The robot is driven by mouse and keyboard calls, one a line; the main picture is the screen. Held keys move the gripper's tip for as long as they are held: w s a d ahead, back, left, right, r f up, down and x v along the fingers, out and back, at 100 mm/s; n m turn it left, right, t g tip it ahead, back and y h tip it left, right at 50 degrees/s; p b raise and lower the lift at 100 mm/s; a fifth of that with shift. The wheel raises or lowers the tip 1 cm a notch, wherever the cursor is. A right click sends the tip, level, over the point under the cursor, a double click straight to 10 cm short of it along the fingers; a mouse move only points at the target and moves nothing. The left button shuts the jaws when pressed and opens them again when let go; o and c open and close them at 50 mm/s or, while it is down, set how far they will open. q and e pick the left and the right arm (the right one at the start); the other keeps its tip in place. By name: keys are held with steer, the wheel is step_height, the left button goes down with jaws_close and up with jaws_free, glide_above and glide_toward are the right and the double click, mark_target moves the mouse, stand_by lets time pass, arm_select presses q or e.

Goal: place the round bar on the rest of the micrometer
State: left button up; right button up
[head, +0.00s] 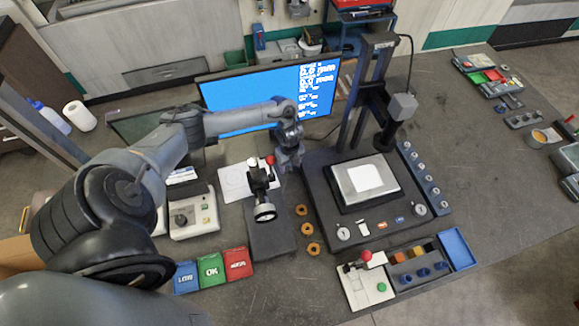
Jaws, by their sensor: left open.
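A dark gauge instrument with a round pale dial (264,211) and a red knob stands on a dark block left of centre; it looks like the micrometer. Its rest is too small to make out. My left gripper (288,165) points down just behind and to the right of it, in front of the monitor. It is open, and its fingertips are small and hard to separate from the dark links. I cannot pick out the round bar for certain. My right gripper is not in view.
A dark plate with a pale block (366,180) and an upright column stands right of centre. Several orange rings (307,229) lie between. Red, green and blue bins (211,269) stand at the front. A blue tray (457,249) is at the front right. The table's right part has bare room.

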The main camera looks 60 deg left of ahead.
arm_select(q)
steer(key=shift+c, duration=0.2)
jaws_close()
steer(key=shift+r, duration=0.1)
